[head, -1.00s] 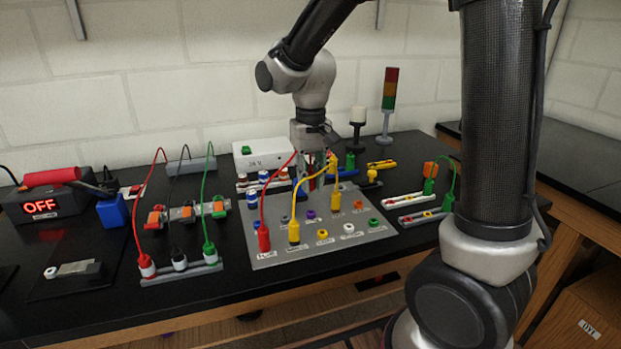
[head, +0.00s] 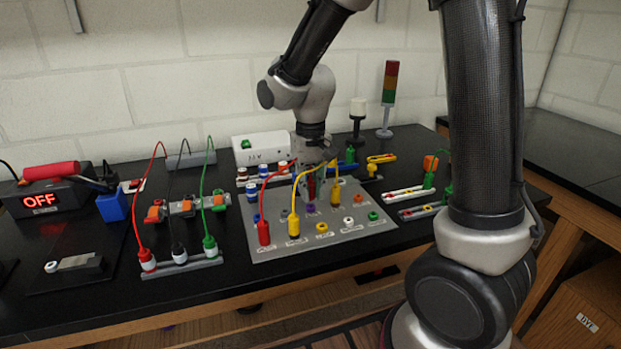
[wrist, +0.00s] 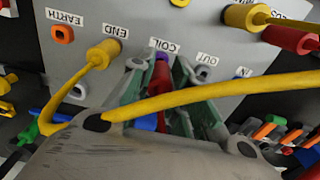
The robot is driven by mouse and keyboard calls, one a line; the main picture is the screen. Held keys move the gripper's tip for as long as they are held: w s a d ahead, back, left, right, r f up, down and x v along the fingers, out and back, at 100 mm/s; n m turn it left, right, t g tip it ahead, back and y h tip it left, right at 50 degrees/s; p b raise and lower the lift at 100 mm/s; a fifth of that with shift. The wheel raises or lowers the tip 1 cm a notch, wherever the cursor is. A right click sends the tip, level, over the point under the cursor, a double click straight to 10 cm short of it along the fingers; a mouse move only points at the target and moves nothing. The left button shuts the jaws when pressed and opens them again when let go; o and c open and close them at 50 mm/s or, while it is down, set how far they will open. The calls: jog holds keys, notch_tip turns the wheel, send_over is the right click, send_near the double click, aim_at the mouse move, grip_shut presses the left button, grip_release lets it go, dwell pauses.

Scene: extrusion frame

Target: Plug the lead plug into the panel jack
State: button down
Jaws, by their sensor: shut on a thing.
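My gripper (head: 312,190) is over the grey panel (head: 275,248), pointing down, its fingers closed on a red plug (head: 311,187). The red lead rises from another red plug (head: 263,233) at the panel's front left and runs to my gripper. In the wrist view, the held red plug (wrist: 161,73) shows between the fingers, in line with the purple jack (wrist: 161,56) by the COIL label. In the head view, the purple jack (head: 310,209) shows just below the plug. Whether the tip touches or enters the jack cannot be told.
A yellow lead (head: 303,183) arches past my gripper, between yellow plugs (head: 294,228) and (head: 335,193) standing in the panel. In the wrist view, this lead (wrist: 215,90) crosses the fingers. Other coloured jacks (head: 373,216) lie around. A white box (head: 262,147) stands behind.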

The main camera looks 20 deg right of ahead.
aim_at(311, 183)
jog(key=shift+f, duration=0.7)
jog(key=shift+f, duration=0.45)
dwell(1.4)
jog(key=c, duration=1.3)
grip_release()
jog(key=shift+o, duration=0.2)
notch_tip(311, 183, up, 12)
